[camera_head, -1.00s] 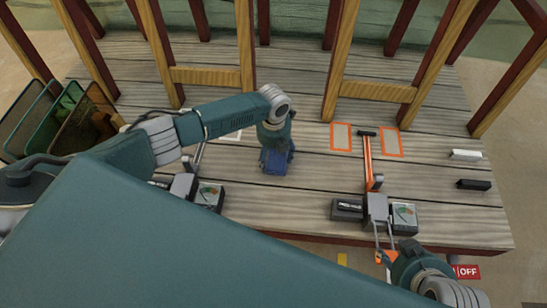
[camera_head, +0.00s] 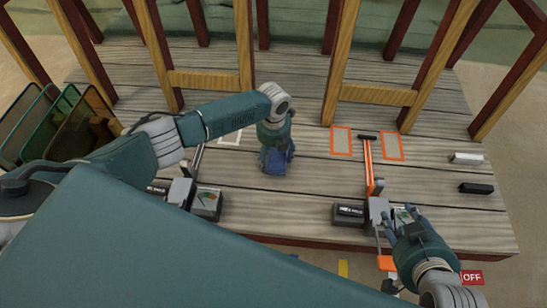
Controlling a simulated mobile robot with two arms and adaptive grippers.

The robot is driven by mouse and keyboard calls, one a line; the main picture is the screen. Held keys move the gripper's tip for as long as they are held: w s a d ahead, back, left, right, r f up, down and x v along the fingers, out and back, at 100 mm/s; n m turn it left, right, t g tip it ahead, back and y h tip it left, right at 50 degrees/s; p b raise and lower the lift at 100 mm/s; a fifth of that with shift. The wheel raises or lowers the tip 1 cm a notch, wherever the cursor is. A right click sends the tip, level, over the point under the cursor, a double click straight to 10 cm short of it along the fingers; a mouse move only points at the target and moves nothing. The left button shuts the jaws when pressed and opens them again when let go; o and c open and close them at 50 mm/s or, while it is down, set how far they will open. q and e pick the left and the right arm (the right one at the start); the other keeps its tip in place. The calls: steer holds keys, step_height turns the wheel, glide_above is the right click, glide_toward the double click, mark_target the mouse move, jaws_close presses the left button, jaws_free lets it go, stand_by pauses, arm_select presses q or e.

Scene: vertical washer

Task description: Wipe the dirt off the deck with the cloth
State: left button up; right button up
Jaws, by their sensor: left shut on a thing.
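The wooden deck (camera_head: 313,198) spans the picture, made of grey planks. My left gripper (camera_head: 276,148) points down and is shut on a dark blue cloth (camera_head: 272,166). The cloth is at the planks between the two lever stations; I cannot tell how firmly it touches them. My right gripper (camera_head: 398,211) is over the deck's front edge, beside the right station's box. Its fingers look spread, with nothing seen held. I cannot pick out dirt from the wood grain; my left arm and body hide part of the deck.
The right station has an orange lever (camera_head: 368,160) between two orange-framed panels (camera_head: 341,140). A left station box (camera_head: 207,203) is partly hidden. A white block (camera_head: 466,158) and a black block (camera_head: 476,188) lie at right. Wooden posts (camera_head: 340,62) stand behind.

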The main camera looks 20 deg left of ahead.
arm_select(q)
steer(key=shift+w+a+b, duration=0.15)
steer(key=shift+w+b, duration=0.25)
steer(key=shift+w+a+b, duration=0.1)
steer(key=shift+w+b, duration=0.2)
steer(key=shift+w, duration=0.05)
arm_select(e)
steer(key=w+a+r+t+y, duration=0.1)
steer(key=w+a+r+t, duration=0.1)
steer(key=w+r+t, duration=0.2)
steer(key=shift+w+r, duration=0.7)
steer(key=shift+r, duration=0.55)
steer(key=shift+a, duration=0.1)
